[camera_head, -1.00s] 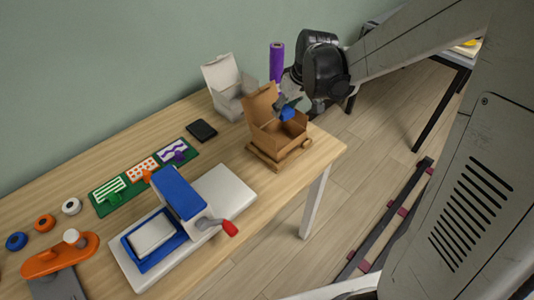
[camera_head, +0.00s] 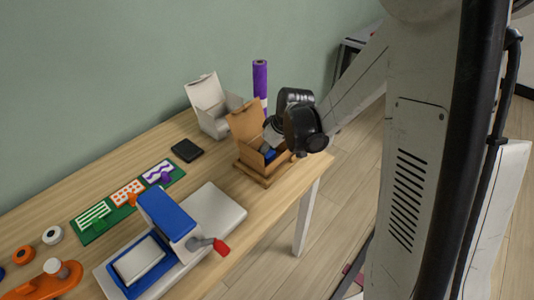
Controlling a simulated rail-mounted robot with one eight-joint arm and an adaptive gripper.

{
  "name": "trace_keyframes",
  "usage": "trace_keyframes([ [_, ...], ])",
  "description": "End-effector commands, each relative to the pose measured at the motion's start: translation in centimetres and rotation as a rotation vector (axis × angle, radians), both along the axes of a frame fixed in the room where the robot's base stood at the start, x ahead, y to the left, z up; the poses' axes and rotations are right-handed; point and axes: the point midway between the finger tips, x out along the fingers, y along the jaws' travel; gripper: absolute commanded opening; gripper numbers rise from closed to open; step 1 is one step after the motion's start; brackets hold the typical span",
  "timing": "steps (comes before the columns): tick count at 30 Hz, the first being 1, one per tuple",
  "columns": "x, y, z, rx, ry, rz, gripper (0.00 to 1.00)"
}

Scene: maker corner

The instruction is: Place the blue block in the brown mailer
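The brown mailer (camera_head: 246,122) stands open on a wooden pallet-like base near the table's right end, its lid raised at the back left. The blue block (camera_head: 270,155) shows as a small dark blue patch inside the mailer, below its rim. My gripper (camera_head: 268,146) reaches down into the mailer from the upper right, with its fingers right at the block. The black wrist and the mailer's front wall hide much of the fingers and the block. I cannot tell whether the fingers still grip the block or whether it touches the mailer's floor.
An open white box (camera_head: 212,118) stands just behind the mailer, and a purple roll (camera_head: 260,82) stands upright behind. A black flat device (camera_head: 187,150) lies to the left. A blue-and-white press (camera_head: 165,225) with a red-tipped handle is in front. Bare table lies between.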

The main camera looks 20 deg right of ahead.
Motion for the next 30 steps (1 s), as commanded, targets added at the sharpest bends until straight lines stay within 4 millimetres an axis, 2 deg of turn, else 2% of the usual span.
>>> trace_keyframes([
  [2,0.0,0.0,-0.61,0.0,0.0,0.0,0.05],
  [13,-0.02,0.0,-1.0,0.0,0.0,0.0,0.05],
  [14,-0.02,0.0,-0.9,0.0,0.0,0.0,0.4],
  [17,-0.01,0.01,-0.85,0.0,0.0,0.0,0.53],
  [26,-0.01,0.01,-0.75,0.0,0.0,0.0,0.55],
  [30,-0.16,-0.1,0.0,0.0,0.0,-0.001,0.55],
])
